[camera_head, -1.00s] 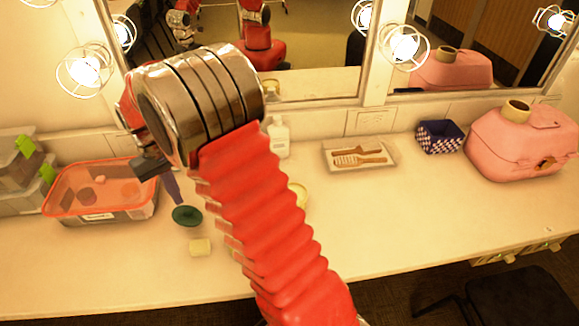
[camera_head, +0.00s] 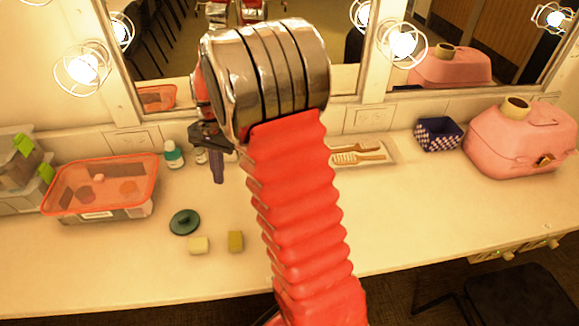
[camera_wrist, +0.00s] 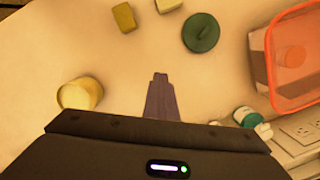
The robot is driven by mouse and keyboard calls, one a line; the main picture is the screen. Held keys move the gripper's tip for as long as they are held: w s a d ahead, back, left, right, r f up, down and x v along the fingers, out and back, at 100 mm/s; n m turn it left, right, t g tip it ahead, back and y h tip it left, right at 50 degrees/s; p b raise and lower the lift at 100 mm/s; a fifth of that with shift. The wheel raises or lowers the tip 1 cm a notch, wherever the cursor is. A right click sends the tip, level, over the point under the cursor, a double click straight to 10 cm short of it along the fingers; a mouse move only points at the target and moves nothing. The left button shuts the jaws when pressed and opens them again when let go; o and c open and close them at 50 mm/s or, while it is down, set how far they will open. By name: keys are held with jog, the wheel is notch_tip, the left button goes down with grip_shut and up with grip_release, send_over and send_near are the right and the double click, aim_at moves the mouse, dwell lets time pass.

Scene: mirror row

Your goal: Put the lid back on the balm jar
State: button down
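A squat round yellow jar (camera_wrist: 80,94), seemingly the balm jar, stands at the left of the wrist view. In the head view my red arm hides it. My gripper (camera_head: 218,180) points down above the counter, behind and right of the lid. In the wrist view its fingers (camera_wrist: 160,76) look together, with nothing seen between them. It is apart from both lid and jar.
Two small blocks, pale yellow (camera_head: 198,245) and olive (camera_head: 235,241), lie in front of the lid. An orange-lidded tub (camera_head: 100,206) stands left. A green bottle (camera_head: 173,155) stands by the mirror. A brush tray (camera_head: 386,160), checkered basket (camera_head: 438,134) and pink case (camera_head: 525,140) stand right.

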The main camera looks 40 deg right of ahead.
jog(key=s+d+r+m+t+h, duration=0.1)
jog(key=s+d+m, duration=0.5)
jog(key=m, duration=0.6)
jog(key=s+d+r+m+t, duration=0.1)
jog(key=s+d+m, duration=0.6)
jog(key=d+m, duration=0.3)
jog(key=shift+m+t+h, duration=0.3)
jog(key=shift+m+h, duration=0.1)
jog(key=shift+m, duration=0.6)
jog(key=shift+s+f, duration=0.1)
jog(key=shift+f, duration=0.05)
jog(key=shift+f, duration=3.05)
jog(key=shift+s+d+r, duration=0.2)
jog(key=shift+s+d, duration=0.3)
jog(key=shift+d, duration=0.35)
jog(key=shift+s+d+r, duration=0.25)
jog(key=shift+s+d, duration=0.25)
jog(key=shift+d, duration=0.3)
jog(key=shift+s+d+r, duration=0.2)
jog(key=shift+s+d, duration=0.3)
jog(key=shift+d, duration=0.35)
